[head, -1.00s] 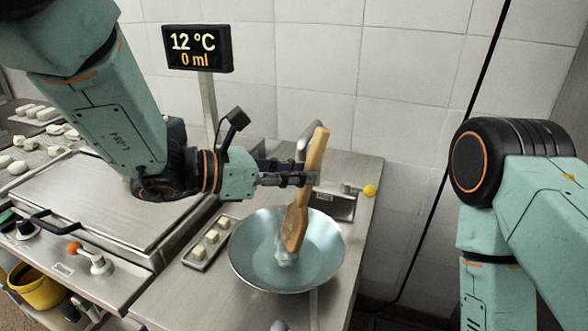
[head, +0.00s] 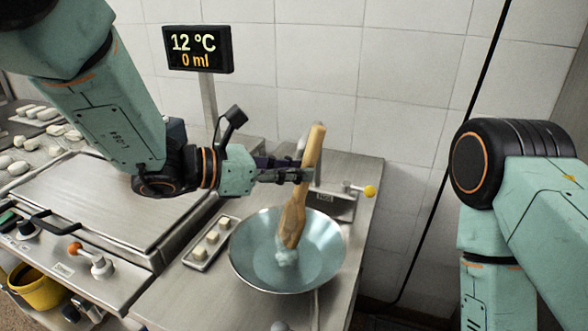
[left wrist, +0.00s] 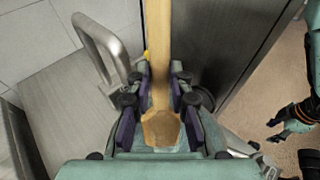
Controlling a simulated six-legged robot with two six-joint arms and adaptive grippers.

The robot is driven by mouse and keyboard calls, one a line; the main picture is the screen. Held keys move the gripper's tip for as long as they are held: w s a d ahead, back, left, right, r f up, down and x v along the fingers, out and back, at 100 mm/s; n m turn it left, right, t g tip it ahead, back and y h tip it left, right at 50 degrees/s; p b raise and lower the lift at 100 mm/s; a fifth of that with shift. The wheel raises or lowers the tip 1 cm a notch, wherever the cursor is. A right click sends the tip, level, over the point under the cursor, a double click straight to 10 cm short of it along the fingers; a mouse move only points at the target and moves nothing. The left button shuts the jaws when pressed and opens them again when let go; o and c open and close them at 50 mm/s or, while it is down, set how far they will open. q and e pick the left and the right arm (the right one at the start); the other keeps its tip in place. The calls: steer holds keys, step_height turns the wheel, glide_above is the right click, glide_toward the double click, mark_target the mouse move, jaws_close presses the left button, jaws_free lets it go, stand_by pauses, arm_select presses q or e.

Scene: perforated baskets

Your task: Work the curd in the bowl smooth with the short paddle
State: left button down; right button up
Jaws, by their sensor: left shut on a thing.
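The short wooden paddle (head: 293,215) stands nearly upright, tilted slightly, with its handle top leaning right. My left gripper (head: 300,174) is shut on its handle above the bowl. The paddle's broad lower end reaches into the wide shallow metal bowl (head: 330,258). In the left wrist view the paddle (left wrist: 158,60) runs between the fingers of my left gripper (left wrist: 160,110). A dark gripper-like part, likely my right gripper (left wrist: 290,121), shows at the right edge; its jaw state is unclear.
A small tray (head: 207,255) with several pale cubes lies left of the bowl. A display (head: 197,48) reading 12 °C and 0 ml stands behind on a post. A yellow-knobbed lever (head: 369,191) is at the back right. The counter right of the bowl is narrow.

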arm_select(q)
steer(key=shift+s, duration=0.2)
steer(key=shift+s+d, duration=0.3)
steer(key=shift+s, duration=0.4)
steer(key=shift+w, duration=0.15)
steer(key=shift+w+a, duration=0.35)
steer(key=shift+w, duration=0.5)
steer(key=shift+s, duration=0.15)
steer(key=shift+s+d, duration=0.35)
steer(key=shift+s, duration=0.45)
